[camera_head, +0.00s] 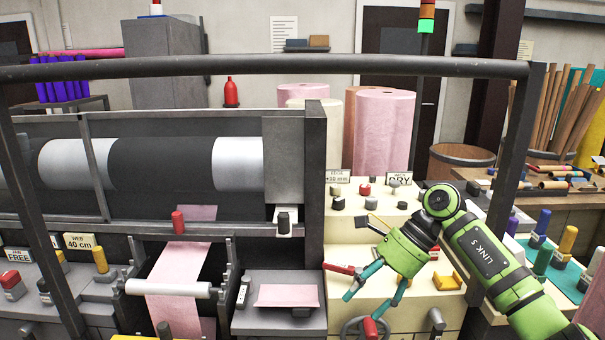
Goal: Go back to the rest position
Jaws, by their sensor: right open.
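My right arm is green and comes in from the right edge. Its right gripper (364,306) hangs over the cream control panel (455,262) with its two teal fingers pointing down and left. The fingers are apart and no object shows between them. A red-handled part (340,268) lies close beside the left finger; I cannot tell whether they touch. A red knob (370,328) above a dark handwheel shows just below the fingertips. My left gripper is not in view.
A dark rail (270,66) crosses the front, with a post (510,160) near my right arm. A pink felt web (178,285) runs down the machine at left. Pink rolls (384,130) stand behind the panel. Tools and pegs crowd the right table (575,206).

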